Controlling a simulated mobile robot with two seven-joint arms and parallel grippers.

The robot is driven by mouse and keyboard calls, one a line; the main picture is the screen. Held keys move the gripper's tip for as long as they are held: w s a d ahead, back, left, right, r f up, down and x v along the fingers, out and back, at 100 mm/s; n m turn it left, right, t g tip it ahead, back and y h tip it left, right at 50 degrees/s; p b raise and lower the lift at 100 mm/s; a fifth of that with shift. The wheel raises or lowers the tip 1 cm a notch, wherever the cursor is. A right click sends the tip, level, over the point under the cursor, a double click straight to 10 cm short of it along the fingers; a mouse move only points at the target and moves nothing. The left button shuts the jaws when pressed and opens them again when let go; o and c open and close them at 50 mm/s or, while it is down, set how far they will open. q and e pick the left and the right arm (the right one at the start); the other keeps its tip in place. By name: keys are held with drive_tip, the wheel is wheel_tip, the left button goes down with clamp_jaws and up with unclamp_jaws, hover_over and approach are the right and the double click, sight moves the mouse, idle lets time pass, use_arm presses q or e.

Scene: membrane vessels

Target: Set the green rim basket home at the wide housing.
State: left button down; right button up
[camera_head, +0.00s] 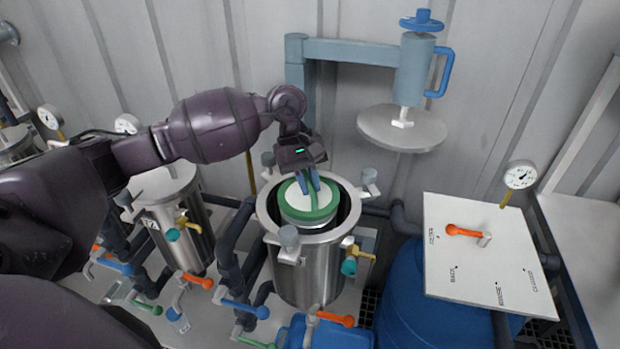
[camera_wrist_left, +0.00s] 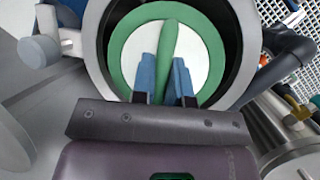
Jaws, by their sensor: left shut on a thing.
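The green rim basket (camera_head: 294,211) has a green ring, a white centre and a green handle bar. In the head view it sits inside the mouth of the wide steel housing (camera_head: 310,265), with its rim near the housing's top. My left gripper (camera_head: 308,190) is above it, its blue fingers shut on the handle. In the left wrist view the basket (camera_wrist_left: 121,50) lies within the housing's ring (camera_wrist_left: 96,42), with a dark gap showing at the right. The left gripper (camera_wrist_left: 167,75) shows there at the handle. Whether the basket rests on anything inside is hidden. My right gripper is not seen.
A round steel lid (camera_head: 385,128) hangs from a blue swing arm (camera_head: 350,50) behind the housing. A narrower steel vessel (camera_head: 175,225) stands at the left. A white board with an orange-handled valve (camera_head: 465,232) covers a blue drum (camera_head: 405,300) at the right. Clamps surround the housing's rim.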

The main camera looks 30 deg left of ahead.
sight(309, 200)
use_arm(q)
drive_tip(key=shift+f+b, duration=0.45)
drive_tip(key=shift+f, duration=0.4)
drive_tip(key=shift+f+b, duration=0.45)
drive_tip(key=shift+f, duration=0.3)
drive_tip(key=shift+f+b, duration=0.5)
drive_tip(key=shift+f, duration=0.45)
drive_tip(key=shift+f+b, duration=0.4)
drive_tip(key=shift+f, duration=0.7)
drive_tip(key=shift+f+b, duration=0.3)
drive_tip(key=shift+b, duration=0.2)
drive_tip(key=c, duration=1.1)
unclamp_jaws()
